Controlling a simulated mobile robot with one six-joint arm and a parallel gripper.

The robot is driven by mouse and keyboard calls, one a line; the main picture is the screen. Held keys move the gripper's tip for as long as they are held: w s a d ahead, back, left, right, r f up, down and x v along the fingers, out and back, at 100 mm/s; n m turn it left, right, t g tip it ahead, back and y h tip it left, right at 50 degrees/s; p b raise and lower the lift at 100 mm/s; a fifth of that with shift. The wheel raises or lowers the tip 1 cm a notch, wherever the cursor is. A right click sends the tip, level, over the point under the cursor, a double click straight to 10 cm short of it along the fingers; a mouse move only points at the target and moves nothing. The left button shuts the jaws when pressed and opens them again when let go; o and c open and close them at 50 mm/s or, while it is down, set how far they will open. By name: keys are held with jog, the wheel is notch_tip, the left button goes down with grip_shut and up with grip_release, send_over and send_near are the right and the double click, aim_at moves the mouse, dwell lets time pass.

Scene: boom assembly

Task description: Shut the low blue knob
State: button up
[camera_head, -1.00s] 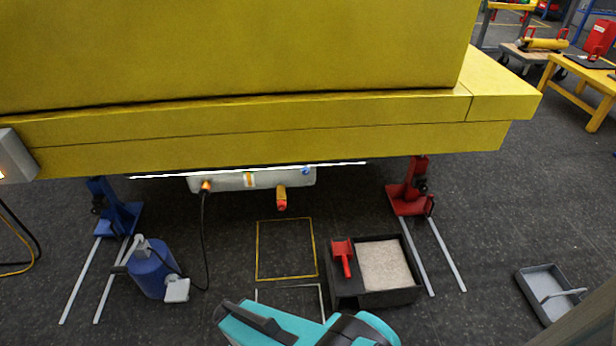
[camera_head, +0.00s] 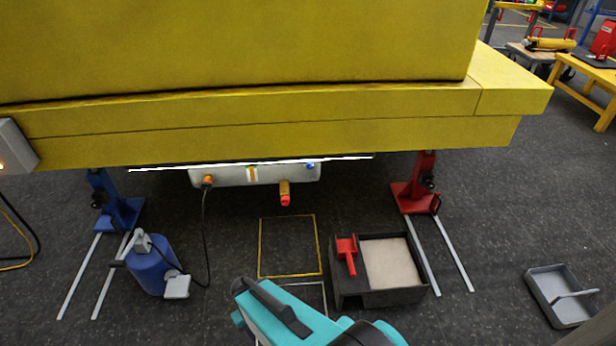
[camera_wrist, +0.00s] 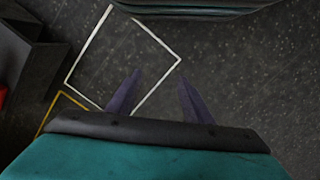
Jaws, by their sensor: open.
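The low blue knob (camera_head: 310,166) is small and sits at the right end of a pale grey cylinder unit (camera_head: 230,177) under the yellow boom (camera_head: 250,130). It is too small to tell how it is turned. An orange fitting (camera_head: 208,180) and a hanging orange-red fitting (camera_head: 284,194) are on the same unit. In the wrist view my gripper (camera_wrist: 160,92) points at the floor with its two fingers apart and nothing between them. In the head view my teal arm is low in front, well below the knob; the fingers are hidden there.
A black box of pale granules (camera_head: 390,264) with a red scoop (camera_head: 347,252) stands right of a yellow floor frame (camera_head: 262,248). Blue (camera_head: 120,212) and red (camera_head: 408,196) jack stands flank the unit. A blue canister (camera_head: 150,272) stands left. A grey tray (camera_head: 556,290) lies right.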

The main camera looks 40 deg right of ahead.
jog(key=w+d+f+m+t+h+b, duration=0.15)
jog(key=w+d+t+b, duration=0.4)
jog(key=w+d, duration=0.6)
jog(key=m+t+h+b, duration=0.5)
jog(key=t+h+b, duration=0.5)
jog(key=b, duration=0.7)
send_near(310, 168)
jog(key=v, duration=0.5)
jog(key=shift+w+d+r, duration=0.1)
jog(key=shift+r, duration=0.2)
jog(key=shift+w+d, duration=0.1)
jog(key=shift+w, duration=0.1)
jog(key=shift+b+x, duration=1.4)
jog(key=shift+x, duration=5.3)
jog(key=shift+f, duration=0.15)
